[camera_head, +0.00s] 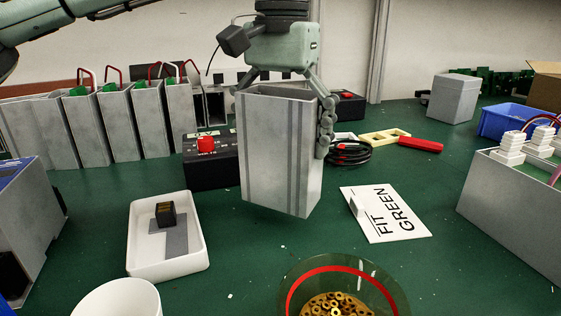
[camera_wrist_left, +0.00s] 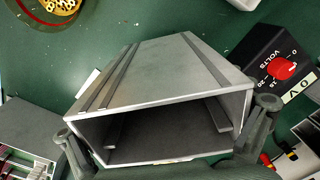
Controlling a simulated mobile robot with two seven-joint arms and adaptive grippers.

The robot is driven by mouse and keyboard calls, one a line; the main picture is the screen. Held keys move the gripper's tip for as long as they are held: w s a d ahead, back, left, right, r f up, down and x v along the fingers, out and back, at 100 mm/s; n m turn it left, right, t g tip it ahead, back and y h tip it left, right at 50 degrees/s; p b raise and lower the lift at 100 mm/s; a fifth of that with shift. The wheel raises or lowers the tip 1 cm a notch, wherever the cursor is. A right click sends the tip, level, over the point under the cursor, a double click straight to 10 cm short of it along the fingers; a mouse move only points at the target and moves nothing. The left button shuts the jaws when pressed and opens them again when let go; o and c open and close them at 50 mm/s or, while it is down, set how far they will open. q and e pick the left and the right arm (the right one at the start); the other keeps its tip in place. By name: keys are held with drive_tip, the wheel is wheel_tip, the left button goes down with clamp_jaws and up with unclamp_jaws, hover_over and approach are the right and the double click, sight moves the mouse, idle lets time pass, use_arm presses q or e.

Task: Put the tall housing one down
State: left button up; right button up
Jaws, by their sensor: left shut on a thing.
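The tall housing (camera_head: 275,150) is a grey open-topped metal box with darker vertical strips. My left gripper (camera_head: 283,105) is shut on it near its top, one finger showing on the right side. The housing hangs upright, slightly tilted, over the green bench; I cannot tell whether its lower edge touches the bench. In the left wrist view the housing (camera_wrist_left: 160,75) shows its open, hollow end between the two fingers (camera_wrist_left: 165,125). My right gripper is not in view.
A black meter with a red knob (camera_head: 207,146) stands just behind left. A white tray (camera_head: 140,262) lies front left, a "FIT GREEN" card (camera_head: 410,228) right, a dish of brass nuts (camera_head: 385,300) in front. Several grey housings (camera_head: 82,128) line the back left. Green bench (camera_head: 240,250) shows between them.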

sight(280, 163)
use_arm(q)
wheel_tip(280, 163, down, 3)
drive_tip(key=shift+a+f, duration=0.1)
drive_tip(key=shift+f, duration=0.4)
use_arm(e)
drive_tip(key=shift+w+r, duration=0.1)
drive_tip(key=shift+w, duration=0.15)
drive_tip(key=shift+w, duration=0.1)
use_arm(q)
drive_tip(key=shift+f, duration=0.15)
drive_tip(key=o, duration=1)
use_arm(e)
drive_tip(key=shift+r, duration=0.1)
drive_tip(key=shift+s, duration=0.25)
